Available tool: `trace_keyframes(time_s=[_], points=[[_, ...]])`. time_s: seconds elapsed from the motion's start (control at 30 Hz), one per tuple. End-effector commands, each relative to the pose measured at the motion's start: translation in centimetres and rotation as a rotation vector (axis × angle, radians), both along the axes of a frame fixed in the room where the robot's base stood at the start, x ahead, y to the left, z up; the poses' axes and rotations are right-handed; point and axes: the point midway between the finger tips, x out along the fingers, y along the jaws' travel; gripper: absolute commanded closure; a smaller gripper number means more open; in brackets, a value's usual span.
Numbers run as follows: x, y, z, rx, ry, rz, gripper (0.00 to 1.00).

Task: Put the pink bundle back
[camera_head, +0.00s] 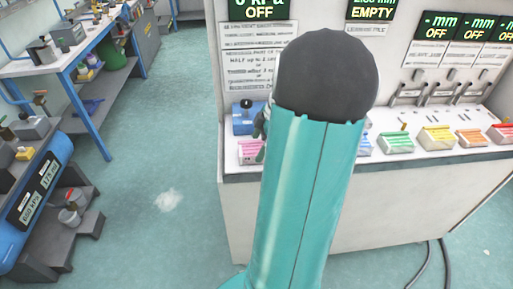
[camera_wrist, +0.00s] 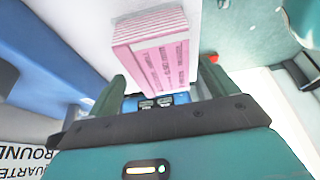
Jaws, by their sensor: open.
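The pink bundle (camera_head: 249,152) sits at the left end of the white counter, partly hidden behind my arm. In the wrist view the pink bundle (camera_wrist: 152,48) is a block of stacked layers with printed sides. My gripper (camera_wrist: 164,75) is open, with one finger low on each side of the bundle; I cannot tell whether either touches it. In the head view my gripper (camera_head: 262,130) is mostly hidden by my arm.
A blue box (camera_head: 243,119) stands just behind the bundle. Green (camera_head: 397,142), yellow (camera_head: 437,136), orange (camera_head: 470,137) and red bundles line the counter (camera_head: 400,160) to the right, below levers and signs. A workbench (camera_head: 60,66) stands left; the floor between is open.

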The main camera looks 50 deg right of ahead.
Motion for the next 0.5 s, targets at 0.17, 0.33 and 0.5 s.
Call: trace_keyframes(time_s=[0.17, 0.33, 0.5], points=[[-1.1, -1.1, 3.9, -0.005, -0.002, -0.001, 0.15], [-2.1, -1.9, 6.9, -0.003, -0.001, 0.000, 0.15], [-2.6, -2.3, 8.5, -0.001, 0.000, 0.000, 0.15]])
